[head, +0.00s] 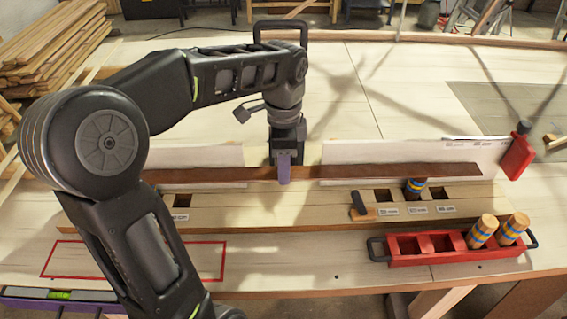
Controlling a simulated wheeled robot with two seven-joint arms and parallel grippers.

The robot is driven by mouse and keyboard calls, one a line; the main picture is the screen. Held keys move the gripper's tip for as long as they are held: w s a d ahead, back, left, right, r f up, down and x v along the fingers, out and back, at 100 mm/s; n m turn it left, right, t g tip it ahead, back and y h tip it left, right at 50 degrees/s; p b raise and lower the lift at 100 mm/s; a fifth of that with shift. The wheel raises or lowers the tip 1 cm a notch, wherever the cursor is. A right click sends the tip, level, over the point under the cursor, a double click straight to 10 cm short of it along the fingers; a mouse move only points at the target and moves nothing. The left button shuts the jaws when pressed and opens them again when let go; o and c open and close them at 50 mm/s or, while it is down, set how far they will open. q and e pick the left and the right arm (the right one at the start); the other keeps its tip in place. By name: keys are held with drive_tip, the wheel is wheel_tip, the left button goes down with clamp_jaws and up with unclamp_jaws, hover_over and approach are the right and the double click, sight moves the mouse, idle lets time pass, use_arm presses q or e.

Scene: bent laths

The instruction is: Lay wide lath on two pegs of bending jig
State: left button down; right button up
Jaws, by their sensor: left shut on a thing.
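A long dark brown lath (380,172) runs left to right above the wooden jig board (300,215). My left gripper (284,170), with purple fingers, is shut on the lath near its middle. The jig board has several square sockets with small labels. One striped peg (413,190) in blue and yellow stands in a socket at the right, just under the lath in the picture; I cannot tell whether they touch. The lath's left end is partly behind my arm, which also hides part of the board. My right gripper is not in view.
A red tray (400,258) at the front right holds two striped pegs (482,231). A small dark-handled tool (362,206) lies on the board. White panels (410,160) stand behind the lath. A red bottle (517,152) is at the right. A red outlined rectangle (207,241) marks the table at left.

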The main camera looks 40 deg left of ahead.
use_arm(q)
drive_tip(key=shift+f, duration=0.15)
drive_tip(key=c, duration=0.6)
unclamp_jaws()
drive_tip(key=shift+r+p, duration=2.5)
drive_tip(key=shift+r, duration=0.55)
drive_tip(key=shift+r, duration=0.1)
wheel_tip(320, 180, up, 7)
drive_tip(key=p, duration=0.3)
